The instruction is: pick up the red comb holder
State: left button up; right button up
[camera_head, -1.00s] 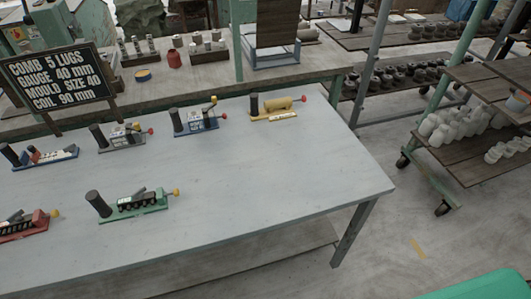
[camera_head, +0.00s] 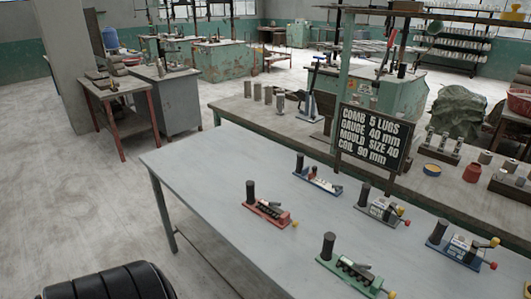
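The red comb holder (camera_head: 268,212) lies on the grey table (camera_head: 217,172), left of the other holders and near the table's left end. It has a red base, a dark upright cylinder at its left end, a row of dark pieces along the base and a small yellow-orange knob at its right end. Nothing covers it. Neither of my grippers is in view.
Close by stand a blue holder (camera_head: 318,181), a grey one (camera_head: 380,212), a green one (camera_head: 354,275) and another blue one (camera_head: 461,249). A black sign (camera_head: 371,137) stands behind them. Floor left of the table is clear; a black ribbed shape (camera_head: 110,283) is lower left.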

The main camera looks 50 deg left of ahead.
aim_at(266, 202)
jog(key=u, duration=1.55)
